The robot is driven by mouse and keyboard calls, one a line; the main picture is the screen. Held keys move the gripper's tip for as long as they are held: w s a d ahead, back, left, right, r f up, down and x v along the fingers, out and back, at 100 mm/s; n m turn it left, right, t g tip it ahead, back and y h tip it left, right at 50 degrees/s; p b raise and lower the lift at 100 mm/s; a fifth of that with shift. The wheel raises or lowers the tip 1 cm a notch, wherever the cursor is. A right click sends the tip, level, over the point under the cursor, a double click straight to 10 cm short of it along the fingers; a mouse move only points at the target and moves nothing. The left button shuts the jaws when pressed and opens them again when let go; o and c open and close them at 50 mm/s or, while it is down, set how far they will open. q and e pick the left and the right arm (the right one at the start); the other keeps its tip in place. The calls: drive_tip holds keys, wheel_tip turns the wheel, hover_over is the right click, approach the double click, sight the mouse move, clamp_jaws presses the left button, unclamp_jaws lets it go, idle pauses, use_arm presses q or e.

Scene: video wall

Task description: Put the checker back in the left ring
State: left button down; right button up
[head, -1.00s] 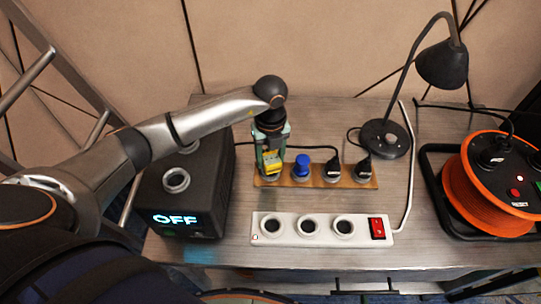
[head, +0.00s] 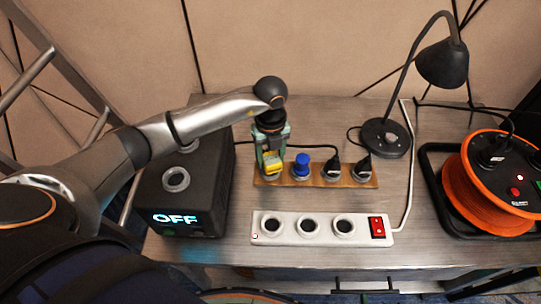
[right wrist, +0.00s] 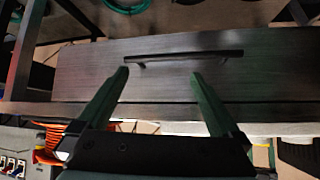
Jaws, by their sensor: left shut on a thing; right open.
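The gripper and checker cover the left place of this strip, so I cannot tell whether the checker touches or sits in a ring there. My right gripper (right wrist: 160,75) is open and empty in the right wrist view, in front of a drawer front with a dark handle (right wrist: 185,56).
On the wooden strip stand a blue plug (head: 301,166) and two black plugs (head: 331,170) with cables. A white power strip (head: 268,240) with three round sockets and a red switch lies in front. A black box (head: 210,190) reads OFF. A lamp (head: 385,138) and orange reel (head: 470,195) are right.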

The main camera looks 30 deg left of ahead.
use_arm(q)
drive_tip(key=shift+f+b, duration=0.7)
drive_tip(key=shift+f, duration=0.2)
idle(0.4)
unclamp_jaws()
idle(0.6)
drive_tip(key=shift+r, duration=0.15)
drive_tip(key=shift+r+p, duration=2.55)
drive_tip(key=shift+r, duration=0.4)
drive_tip(key=shift+f, duration=0.1)
